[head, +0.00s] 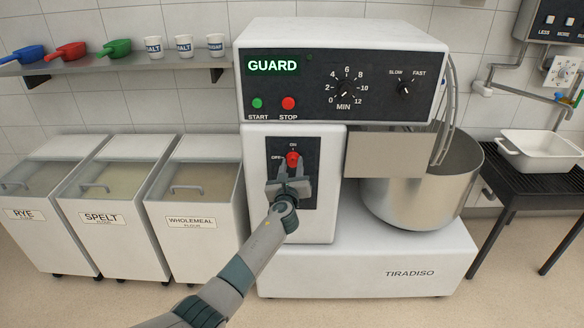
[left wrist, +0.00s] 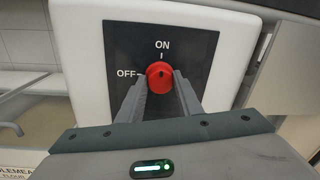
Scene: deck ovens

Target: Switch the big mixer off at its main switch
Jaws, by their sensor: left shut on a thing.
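The big mixer (head: 345,50) is a white machine with a steel bowl (head: 420,190) and a lit green "GUARD" display. Its main switch is a red knob (head: 293,158) on a dark plate (head: 317,162), marked ON above and OFF to the left. My left gripper (head: 293,172) is at this knob. In the left wrist view, its two fingers reach to either side of the red knob (left wrist: 160,76) and are shut on it. A small dark mark shows on the knob, but its pointing direction is unclear. My right gripper is out of view.
Flour bins (head: 195,205) stand left of the mixer under a shelf (head: 110,64) with scoops and cups. The mixer's green START (head: 257,103) and red STOP (head: 288,103) buttons sit above the switch. A dark table (head: 530,180) with a white dish (head: 542,150) is at right.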

